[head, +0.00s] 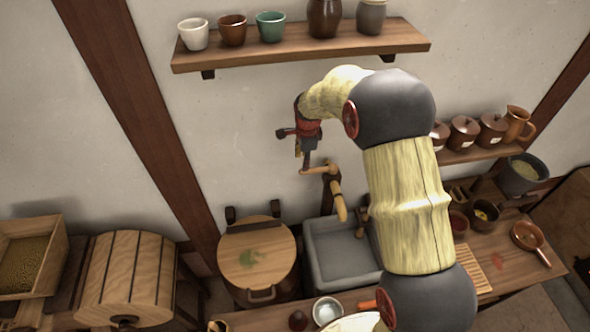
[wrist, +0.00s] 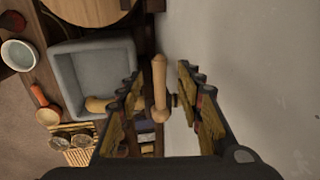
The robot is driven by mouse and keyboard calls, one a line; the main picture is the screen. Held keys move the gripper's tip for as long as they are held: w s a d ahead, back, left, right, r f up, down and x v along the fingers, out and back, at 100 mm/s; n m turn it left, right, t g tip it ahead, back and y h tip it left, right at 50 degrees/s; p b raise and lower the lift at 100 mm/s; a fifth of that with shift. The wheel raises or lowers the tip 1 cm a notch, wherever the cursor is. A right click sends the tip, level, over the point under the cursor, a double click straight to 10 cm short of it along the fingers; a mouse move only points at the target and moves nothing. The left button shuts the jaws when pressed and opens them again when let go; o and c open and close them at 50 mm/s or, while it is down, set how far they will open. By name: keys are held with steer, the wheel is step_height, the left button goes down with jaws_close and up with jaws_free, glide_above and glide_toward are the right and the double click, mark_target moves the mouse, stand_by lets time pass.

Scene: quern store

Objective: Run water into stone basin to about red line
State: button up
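The grey stone basin (head: 312,262) stands below the wall tap, partly behind my arm; it also shows in the wrist view (wrist: 62,75). Its visible inside looks plain grey. I see no water stream and cannot make out a red line. The wooden spout (head: 339,203) points down over the basin and shows in the wrist view (wrist: 98,104). The tap's wooden handle (head: 318,169) sticks out at the top. My gripper (head: 306,158) is at the handle. In the wrist view my gripper (wrist: 160,78) is open, with the handle (wrist: 159,80) between its fingers and gaps on both sides.
A round wooden lid (head: 258,262) covers a tub left of the basin. A shelf (head: 300,47) with cups and jars is above my arm. A small bowl (head: 326,310) stands in front of the basin. A counter (head: 510,255) with pans lies right. The wall is close behind the tap.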

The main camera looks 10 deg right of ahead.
mark_target(318, 170)
steer(key=f, duration=0.2)
steer(key=w+f, duration=0.1)
steer(key=f, duration=0.2)
steer(key=f+p, duration=0.1)
steer(key=f, duration=0.1)
steer(key=shift+w+f, duration=0.25)
steer(key=shift+f, duration=0.1)
steer(key=shift+c, duration=1.2)
jaws_close()
